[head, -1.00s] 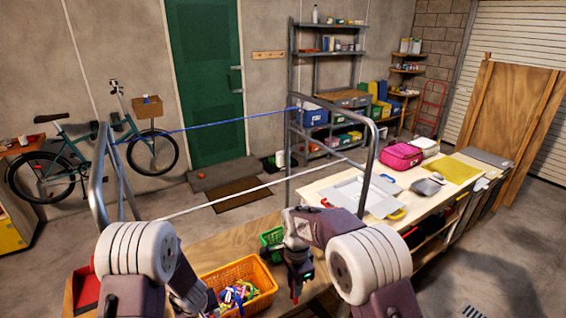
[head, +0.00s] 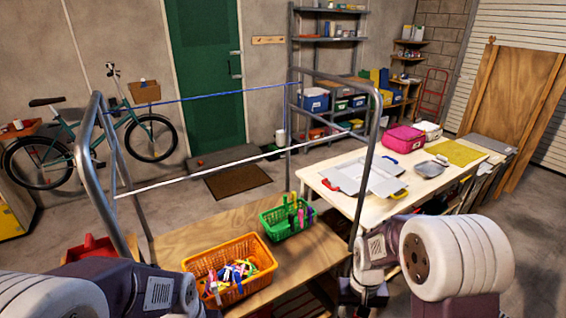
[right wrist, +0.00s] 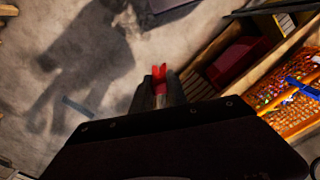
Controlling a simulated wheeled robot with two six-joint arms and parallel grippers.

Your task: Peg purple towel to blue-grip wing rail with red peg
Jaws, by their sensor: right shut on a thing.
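A red peg (right wrist: 160,74) is held between the fingertips of my right gripper (right wrist: 158,88) in the right wrist view. In the head view my right gripper (head: 364,298) is low at the right, beside the plywood shelf's right end; the peg is not clear there. My left arm comes in at the lower left, but its gripper is out of view. I see no purple towel and cannot make out a blue-grip wing rail. A metal frame (head: 361,190) carries a blue line (head: 200,94) at the back and a white line (head: 200,173) nearer.
An orange basket (head: 265,256) of mixed pegs and a green basket (head: 272,228) stand on the plywood shelf (head: 190,235). A pale table (head: 325,190) at the right holds a grey-white folded item (head: 350,178) and a pink bag (head: 404,138). Concrete floor lies clear at the far right.

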